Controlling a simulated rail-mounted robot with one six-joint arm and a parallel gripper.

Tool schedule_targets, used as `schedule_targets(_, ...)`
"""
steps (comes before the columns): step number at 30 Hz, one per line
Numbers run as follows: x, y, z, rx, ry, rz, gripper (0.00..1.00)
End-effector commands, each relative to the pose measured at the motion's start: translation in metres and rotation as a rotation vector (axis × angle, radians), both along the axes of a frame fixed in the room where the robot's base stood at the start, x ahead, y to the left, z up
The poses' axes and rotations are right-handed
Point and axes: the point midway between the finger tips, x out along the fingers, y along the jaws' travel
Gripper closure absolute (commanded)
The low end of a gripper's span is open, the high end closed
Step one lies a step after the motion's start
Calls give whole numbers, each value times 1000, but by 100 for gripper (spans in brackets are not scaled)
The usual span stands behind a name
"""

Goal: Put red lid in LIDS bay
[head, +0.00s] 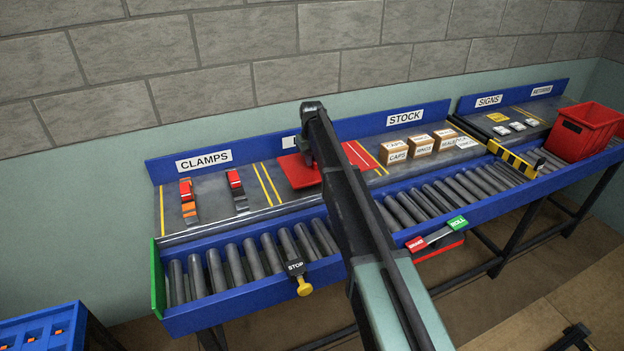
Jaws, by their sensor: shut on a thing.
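The red lid (296,172) is a flat red square between the CLAMPS and STOCK sections of the long blue bench. My gripper (309,160) is shut on it, at the lid's upper right part; my arm hides the fingers in part. I cannot tell whether the lid touches the grey shelf or hangs just above it. A white bay label (289,142) behind the lid is mostly covered by my arm, so its word cannot be read. A red-marked patch (357,155) of shelf shows just right of my arm.
Clamps (187,201) lie in the CLAMPS bay at left. Several small labelled boxes (420,144) stand in the STOCK bay. A roller conveyor (240,262) runs along the front, with a yellow STOP knob (304,287). A red crate (583,131) stands at far right.

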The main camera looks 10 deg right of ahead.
Motion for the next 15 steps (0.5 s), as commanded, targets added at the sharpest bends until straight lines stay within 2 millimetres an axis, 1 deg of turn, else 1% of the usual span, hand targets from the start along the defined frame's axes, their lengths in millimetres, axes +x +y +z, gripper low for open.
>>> schedule_targets(6,0,0,-43,0,0,0,100)
schedule_targets(8,0,0,-45,0,0,0,100)
schedule_targets(11,0,0,-40,0,0,0,100)
schedule_targets(15,0,0,-40,0,0,0,100)
